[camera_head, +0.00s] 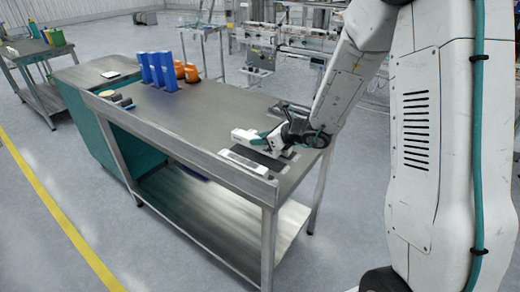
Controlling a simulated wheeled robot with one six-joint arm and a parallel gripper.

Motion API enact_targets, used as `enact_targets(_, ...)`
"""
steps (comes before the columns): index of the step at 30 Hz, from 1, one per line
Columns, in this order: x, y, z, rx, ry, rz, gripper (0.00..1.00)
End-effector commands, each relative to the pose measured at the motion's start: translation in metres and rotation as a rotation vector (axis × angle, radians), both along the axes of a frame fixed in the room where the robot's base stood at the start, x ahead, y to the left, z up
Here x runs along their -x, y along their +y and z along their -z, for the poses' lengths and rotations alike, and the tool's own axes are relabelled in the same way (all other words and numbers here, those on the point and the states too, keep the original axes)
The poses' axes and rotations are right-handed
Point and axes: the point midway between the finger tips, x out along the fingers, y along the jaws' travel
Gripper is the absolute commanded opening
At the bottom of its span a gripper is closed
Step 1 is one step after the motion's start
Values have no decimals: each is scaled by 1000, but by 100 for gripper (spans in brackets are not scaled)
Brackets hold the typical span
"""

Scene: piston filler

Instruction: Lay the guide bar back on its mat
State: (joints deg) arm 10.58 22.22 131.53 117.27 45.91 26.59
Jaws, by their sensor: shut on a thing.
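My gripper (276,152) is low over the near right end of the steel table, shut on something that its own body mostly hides. A dark mat (262,160) lies on the table just below it. A pale flat bar with dark marks (242,162) lies along the mat's front left side, close to the table's raised front edge. I cannot tell whether this bar or the hidden held piece is the guide bar. I cannot tell whether the held piece touches the mat.
Blue upright blocks (158,71) and orange rounded parts (186,72) stand at the table's back. Small round and dark items (115,98) lie at its left end. The middle of the steel table (190,117) is clear. A raised lip (180,145) runs along its front.

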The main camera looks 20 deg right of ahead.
Motion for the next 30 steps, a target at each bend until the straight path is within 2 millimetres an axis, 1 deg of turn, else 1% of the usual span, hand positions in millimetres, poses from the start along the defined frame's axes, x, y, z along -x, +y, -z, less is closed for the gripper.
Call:
enact_targets(3, 1, 0, 20, -1, 5, 1, 2)
enact_targets(7, 0, 0, 36, 0, 3, 1, 2)
enact_targets(20, 0, 1, 42, -1, 1, 0, 2)
enact_targets(21, 0, 1, 42, 1, 1, 0, 39)
enact_targets(22, 0, 1, 41, 1, 1, 0, 47)
enact_targets(23, 0, 1, 41, 1, 1, 0, 52)
enact_targets(30, 0, 1, 41, 1, 1, 0, 52)
